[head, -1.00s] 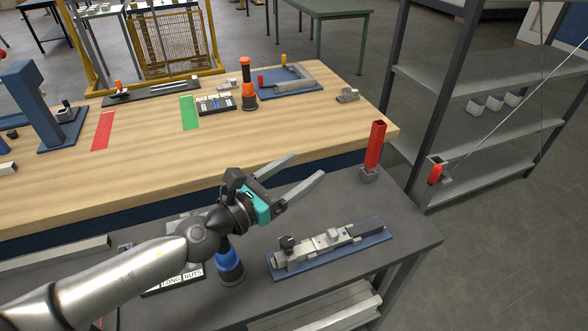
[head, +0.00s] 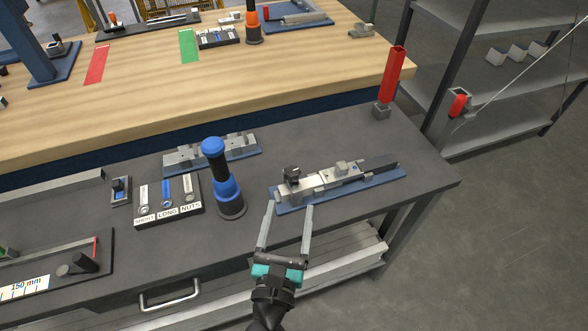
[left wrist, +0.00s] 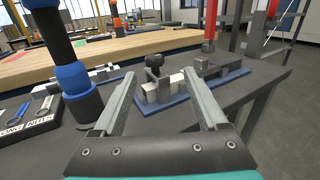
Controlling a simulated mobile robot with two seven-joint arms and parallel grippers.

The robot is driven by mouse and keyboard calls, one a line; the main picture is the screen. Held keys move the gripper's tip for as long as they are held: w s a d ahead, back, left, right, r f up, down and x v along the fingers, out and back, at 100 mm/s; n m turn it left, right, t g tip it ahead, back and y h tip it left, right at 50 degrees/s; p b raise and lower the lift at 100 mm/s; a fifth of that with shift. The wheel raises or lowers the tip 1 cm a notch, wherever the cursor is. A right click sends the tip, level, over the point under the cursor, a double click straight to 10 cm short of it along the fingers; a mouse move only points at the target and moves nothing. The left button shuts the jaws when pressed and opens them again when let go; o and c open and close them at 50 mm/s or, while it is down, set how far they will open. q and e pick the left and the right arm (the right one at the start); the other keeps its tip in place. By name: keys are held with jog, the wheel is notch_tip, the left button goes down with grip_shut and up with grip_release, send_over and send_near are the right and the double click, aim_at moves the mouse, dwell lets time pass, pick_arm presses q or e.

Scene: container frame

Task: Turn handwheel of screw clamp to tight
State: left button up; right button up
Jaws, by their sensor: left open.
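The screw clamp (head: 318,184) is a grey metal fixture on a blue base plate, lying on the dark bench at the right. Its black handwheel (head: 291,172) sits on top at the clamp's left end. In the left wrist view the handwheel (left wrist: 154,62) shows ahead, between the fingers. My left gripper (head: 289,207) is open and empty. Its fingertips are at the front left side of the clamp, on the near side of the handwheel; whether they touch the base plate, I cannot tell. My right gripper is not in view.
A blue and black bottle-shaped tool (head: 226,182) stands left of the clamp. Behind it is another fixture (head: 187,156). A labelled parts tray (head: 168,214) lies further left. A red post (head: 393,76) stands at the back right. Bench space behind the clamp is clear.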

aim_at(293, 167)
pick_arm(q)
jog(key=shift+y, duration=0.5)
jog(key=w, duration=0.9)
jog(key=w+d+f, duration=0.1)
jog(key=w, duration=0.4)
jog(key=shift+d, duration=0.1)
jog(key=shift+c, duration=0.2)
grip_shut()
